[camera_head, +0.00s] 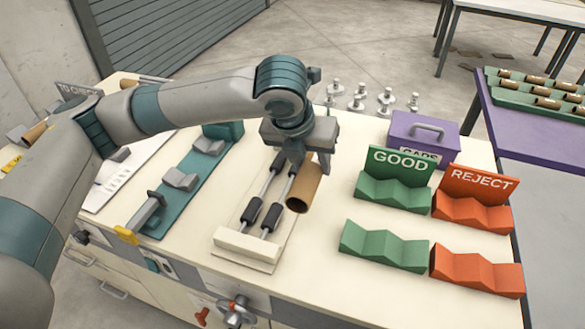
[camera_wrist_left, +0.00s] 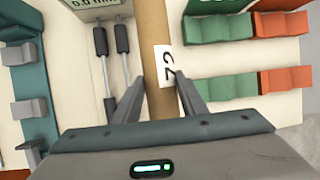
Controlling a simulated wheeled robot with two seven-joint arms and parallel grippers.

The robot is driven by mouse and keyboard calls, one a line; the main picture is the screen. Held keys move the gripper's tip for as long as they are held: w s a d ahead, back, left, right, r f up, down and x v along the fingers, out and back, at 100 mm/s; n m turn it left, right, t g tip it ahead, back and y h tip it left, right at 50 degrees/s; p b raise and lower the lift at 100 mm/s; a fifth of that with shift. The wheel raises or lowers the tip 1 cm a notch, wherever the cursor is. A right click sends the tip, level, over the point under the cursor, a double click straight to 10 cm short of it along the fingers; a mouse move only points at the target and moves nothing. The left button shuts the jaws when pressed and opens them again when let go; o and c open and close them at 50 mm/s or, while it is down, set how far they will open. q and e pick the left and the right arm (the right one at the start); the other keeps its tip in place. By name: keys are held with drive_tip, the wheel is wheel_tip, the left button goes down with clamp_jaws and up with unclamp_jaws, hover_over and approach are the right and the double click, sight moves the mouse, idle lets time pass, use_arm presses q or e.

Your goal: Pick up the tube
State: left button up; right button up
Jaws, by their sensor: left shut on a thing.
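A brown cardboard tube (camera_head: 304,188) is held by my left gripper (camera_head: 307,165) above the bench, next to the two-rod stand. In the left wrist view the tube (camera_wrist_left: 152,50) runs between the two fingers (camera_wrist_left: 160,95), which are shut on it. A white label (camera_wrist_left: 167,66) with black figures, which look like 72, is on its side. The tube hangs tilted in the head view, with its open lower end showing. Its upper end is hidden by the gripper. My right gripper is not in either view.
Green GOOD cradles (camera_head: 393,190) and red REJECT cradles (camera_head: 472,212) stand empty to the right. A purple box (camera_head: 422,138) and several metal pieces (camera_head: 360,98) stand behind. A teal rail (camera_head: 180,195) lies left. A purple table (camera_head: 530,130) at right bears tubes in green racks.

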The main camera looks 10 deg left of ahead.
use_arm(q)
drive_tip(key=shift+s+d+r, duration=0.2)
drive_tip(key=shift+d+r, duration=0.2)
drive_tip(key=shift+d, duration=0.25)
